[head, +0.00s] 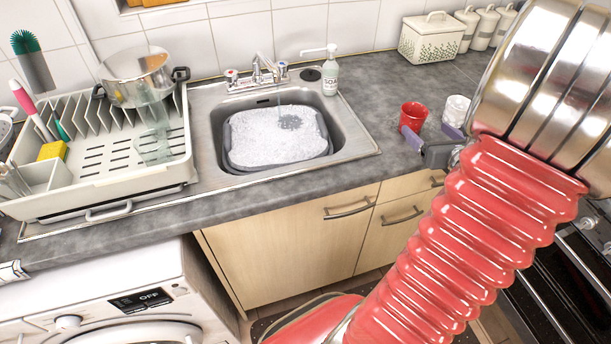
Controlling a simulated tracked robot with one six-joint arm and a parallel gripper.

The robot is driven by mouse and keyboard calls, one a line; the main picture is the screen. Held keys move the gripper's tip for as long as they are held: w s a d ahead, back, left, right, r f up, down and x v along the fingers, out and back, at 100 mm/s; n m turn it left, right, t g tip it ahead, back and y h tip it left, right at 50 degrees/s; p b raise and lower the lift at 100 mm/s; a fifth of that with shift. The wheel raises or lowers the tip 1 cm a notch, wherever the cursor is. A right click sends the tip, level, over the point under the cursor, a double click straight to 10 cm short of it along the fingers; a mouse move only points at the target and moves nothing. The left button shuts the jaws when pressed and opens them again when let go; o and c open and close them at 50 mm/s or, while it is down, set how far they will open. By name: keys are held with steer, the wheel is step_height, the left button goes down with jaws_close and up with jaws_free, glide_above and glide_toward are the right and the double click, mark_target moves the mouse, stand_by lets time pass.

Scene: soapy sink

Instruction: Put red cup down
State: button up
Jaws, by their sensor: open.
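The red cup (414,115) stands upright on the grey countertop (375,78), right of the sink. My gripper (429,137) is at the cup's near side, with one grey-purple finger in front of the cup's lower left. The jaws are open. The other finger shows near the white cup. Whether a finger touches the red cup cannot be told from this view. The lower part of the red cup is partly hidden by the gripper.
A white cup (456,110) stands close right of the red cup. The sink holds a grey basin (227,137) of suds. A soap bottle (330,76), bread bin (431,38) and canisters (486,28) stand behind. A dish rack (120,183) is at left. Counter between sink and red cup is clear.

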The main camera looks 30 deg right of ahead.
steer(key=w+a+r+n+y, duration=0.25)
steer(key=w+a+n, duration=0.2)
steer(key=a, duration=0.45)
steer(key=w+a+r+n+y, duration=0.1)
steer(key=w+a+n+y, duration=0.4)
steer(key=a, duration=0.4)
steer(key=s+a+n+g+y, duration=0.1)
steer(key=a+n+g+y, duration=0.2)
steer(key=a+n, duration=0.95)
steer(key=s+a+r+n+g+h, duration=0.2)
steer(key=s+a+n, duration=0.4)
steer(key=n, duration=0.3)
steer(key=s+a+r+n+g+h, duration=0.2)
steer(key=s+a+n, duration=0.4)
steer(key=a+n, duration=0.2)
steer(key=shift+s+n+g+h, duration=0.2)
steer(key=shift+n+g+h, duration=0.15)
steer(key=shift+n, duration=0.55)
steer(key=shift+a+r, duration=0.1)
steer(key=shift+c, duration=0.2)
